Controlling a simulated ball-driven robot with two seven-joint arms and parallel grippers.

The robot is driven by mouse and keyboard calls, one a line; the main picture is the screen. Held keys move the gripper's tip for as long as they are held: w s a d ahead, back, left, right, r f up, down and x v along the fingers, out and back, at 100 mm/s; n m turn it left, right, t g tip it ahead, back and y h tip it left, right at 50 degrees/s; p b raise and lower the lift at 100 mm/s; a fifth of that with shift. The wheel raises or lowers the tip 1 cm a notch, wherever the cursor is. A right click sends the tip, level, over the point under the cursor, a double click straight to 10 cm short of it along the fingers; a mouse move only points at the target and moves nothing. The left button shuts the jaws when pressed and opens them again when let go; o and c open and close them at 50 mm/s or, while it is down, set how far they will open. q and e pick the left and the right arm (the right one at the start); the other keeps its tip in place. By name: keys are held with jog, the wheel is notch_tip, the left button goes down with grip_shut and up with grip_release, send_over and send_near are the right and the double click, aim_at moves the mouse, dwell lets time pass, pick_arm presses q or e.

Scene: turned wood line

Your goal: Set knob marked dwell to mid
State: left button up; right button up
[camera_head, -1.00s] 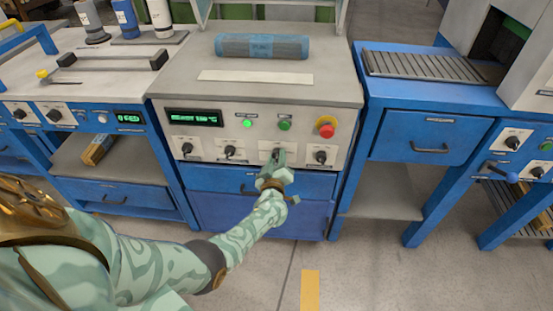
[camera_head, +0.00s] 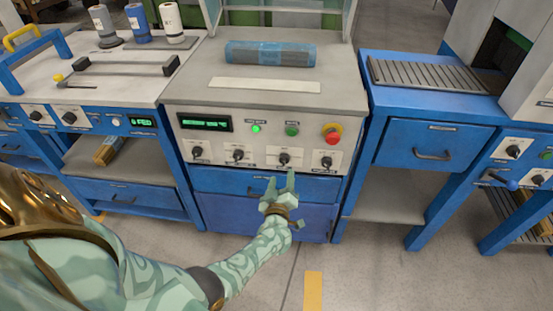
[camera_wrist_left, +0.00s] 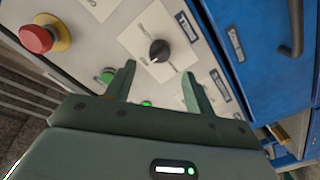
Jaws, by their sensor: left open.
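The grey control panel (camera_head: 222,143) carries a row of black knobs on white plates: a far left knob (camera_head: 197,152), a second knob (camera_head: 238,155), a third knob (camera_head: 284,159) and a far right knob (camera_head: 326,162). Their labels are too small to read, so I cannot tell which is marked dwell. My left gripper (camera_head: 280,184) is open and empty, just below and in front of the third knob, apart from it. In the left wrist view a knob (camera_wrist_left: 159,50) sits beyond the open fingers (camera_wrist_left: 158,76). My right gripper is not in view.
Above the knobs are a lit display (camera_head: 205,122), a lit green lamp (camera_head: 256,128), a green button (camera_head: 292,130) and a red button (camera_head: 332,134). A blue drawer (camera_head: 225,181) lies below the panel. A blue roll (camera_head: 270,53) rests on top.

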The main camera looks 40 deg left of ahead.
pick_arm(q)
jog(key=p+v, duration=0.2)
jog(key=v, duration=0.7)
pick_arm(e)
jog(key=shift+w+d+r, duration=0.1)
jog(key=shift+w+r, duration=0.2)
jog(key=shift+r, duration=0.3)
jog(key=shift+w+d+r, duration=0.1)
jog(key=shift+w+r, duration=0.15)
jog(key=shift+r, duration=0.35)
pick_arm(q)
jog(key=shift+s+d+f, duration=0.1)
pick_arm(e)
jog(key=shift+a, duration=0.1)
